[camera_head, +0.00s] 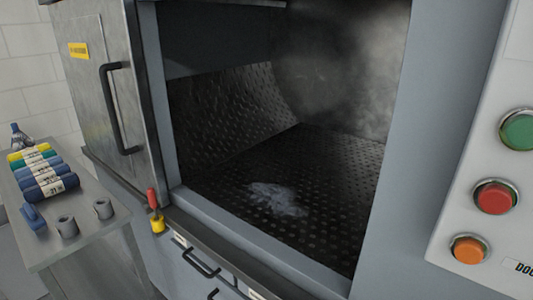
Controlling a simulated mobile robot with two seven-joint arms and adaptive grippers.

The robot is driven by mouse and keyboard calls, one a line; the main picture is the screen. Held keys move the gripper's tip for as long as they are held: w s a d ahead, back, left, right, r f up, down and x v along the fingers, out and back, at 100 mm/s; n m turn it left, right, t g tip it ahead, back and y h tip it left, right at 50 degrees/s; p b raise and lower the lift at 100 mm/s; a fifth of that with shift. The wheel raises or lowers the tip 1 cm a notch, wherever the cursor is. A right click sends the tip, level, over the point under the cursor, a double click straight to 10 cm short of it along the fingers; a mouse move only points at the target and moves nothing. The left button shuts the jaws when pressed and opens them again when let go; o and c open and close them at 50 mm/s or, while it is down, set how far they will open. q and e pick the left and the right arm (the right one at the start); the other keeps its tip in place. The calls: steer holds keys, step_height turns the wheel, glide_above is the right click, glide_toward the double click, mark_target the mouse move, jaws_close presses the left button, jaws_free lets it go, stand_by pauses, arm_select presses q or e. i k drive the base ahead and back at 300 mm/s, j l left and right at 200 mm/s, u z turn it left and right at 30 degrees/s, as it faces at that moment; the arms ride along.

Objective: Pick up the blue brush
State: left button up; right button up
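A small blue object (33,216), which looks like the blue brush, lies at the left front edge of the grey side table (95,230). Its bristles cannot be made out at this size. Neither of my grippers shows in the head view.
Rolls in several colours (48,186) lie in a row behind the blue object. Two small grey cylinders (67,226) stand to its right. The washer door (95,95) is open above the table. The washer chamber (310,160) holds a whitish patch (275,199). Coloured buttons (494,197) are at right.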

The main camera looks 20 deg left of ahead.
mark_target(37, 222)
steer(key=u, duration=2.05)
steer(key=z, duration=1.25)
steer(key=i+j, duration=0.1)
steer(key=j, duration=0.2)
steer(key=i+j+u, duration=0.1)
steer(key=i+j, duration=0.15)
steer(key=j, duration=0.3)
